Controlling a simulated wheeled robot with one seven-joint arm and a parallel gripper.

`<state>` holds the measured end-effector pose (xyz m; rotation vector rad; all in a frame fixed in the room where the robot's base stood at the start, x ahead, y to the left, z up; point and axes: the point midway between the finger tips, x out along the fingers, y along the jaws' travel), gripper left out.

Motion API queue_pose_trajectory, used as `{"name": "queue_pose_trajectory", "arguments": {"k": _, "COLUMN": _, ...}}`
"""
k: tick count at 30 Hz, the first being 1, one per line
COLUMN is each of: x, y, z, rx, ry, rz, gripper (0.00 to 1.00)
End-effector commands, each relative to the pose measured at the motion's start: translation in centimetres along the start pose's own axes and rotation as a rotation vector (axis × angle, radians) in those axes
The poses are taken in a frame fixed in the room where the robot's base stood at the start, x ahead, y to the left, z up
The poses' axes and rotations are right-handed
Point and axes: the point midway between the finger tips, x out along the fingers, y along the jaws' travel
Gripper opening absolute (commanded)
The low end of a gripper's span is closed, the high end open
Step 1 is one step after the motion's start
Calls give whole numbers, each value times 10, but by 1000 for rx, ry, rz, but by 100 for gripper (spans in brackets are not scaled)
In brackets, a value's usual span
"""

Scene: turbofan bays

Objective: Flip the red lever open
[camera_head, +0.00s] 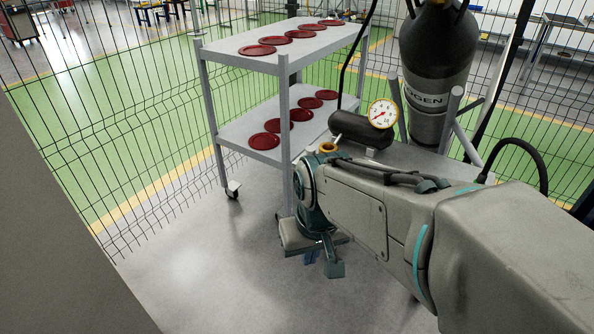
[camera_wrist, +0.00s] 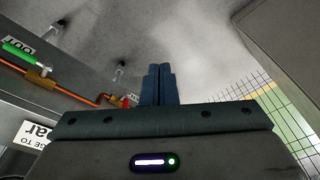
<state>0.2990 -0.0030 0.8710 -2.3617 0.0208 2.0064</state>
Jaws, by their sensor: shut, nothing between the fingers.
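In the wrist view a small red part (camera_wrist: 132,100), which looks like the red lever, shows at the end of an orange pipe, just left of my finger bases. It is partly hidden by my gripper, so its position cannot be told. My gripper (camera_wrist: 158,68) has its two dark blue fingers together with nothing between them, apart from the red part in the picture. In the head view my gripper (camera_head: 322,260) points down over the grey floor beside the cart. No red lever shows in the head view.
In the wrist view an orange pipe (camera_wrist: 75,94) with brass fittings and a green handle (camera_wrist: 18,52) by an "OUT" label run along a grey panel. In the head view a cart (camera_head: 240,62) with dark red discs, a gas cylinder (camera_head: 437,50) and wire fencing (camera_head: 80,130) stand behind my arm.

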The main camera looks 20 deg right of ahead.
Motion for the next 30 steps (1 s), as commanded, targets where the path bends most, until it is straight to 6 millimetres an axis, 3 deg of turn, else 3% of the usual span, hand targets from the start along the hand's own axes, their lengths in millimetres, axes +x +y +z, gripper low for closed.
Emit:
{"name": "queue_pose_trajectory", "arguments": {"k": 5, "x": 7, "y": 24, "z": -36, "rx": 257, "ry": -8, "rz": -68, "gripper": 0}}
{"name": "queue_pose_trajectory", "arguments": {"k": 12, "x": 27, "y": 102, "z": -96, "rx": 762, "ry": 25, "rz": -180, "gripper": 0}}
{"name": "queue_pose_trajectory", "arguments": {"k": 18, "x": 41, "y": 156, "z": -115, "rx": 1018, "ry": 60, "rz": -227, "gripper": 0}}
{"name": "queue_pose_trajectory", "arguments": {"k": 22, "x": 43, "y": 169, "z": -119, "rx": 1071, "ry": 71, "rz": -236, "gripper": 0}}
{"name": "queue_pose_trajectory", "arguments": {"k": 30, "x": 44, "y": 169, "z": -119, "rx": 1073, "ry": 72, "rz": -236, "gripper": 0}}
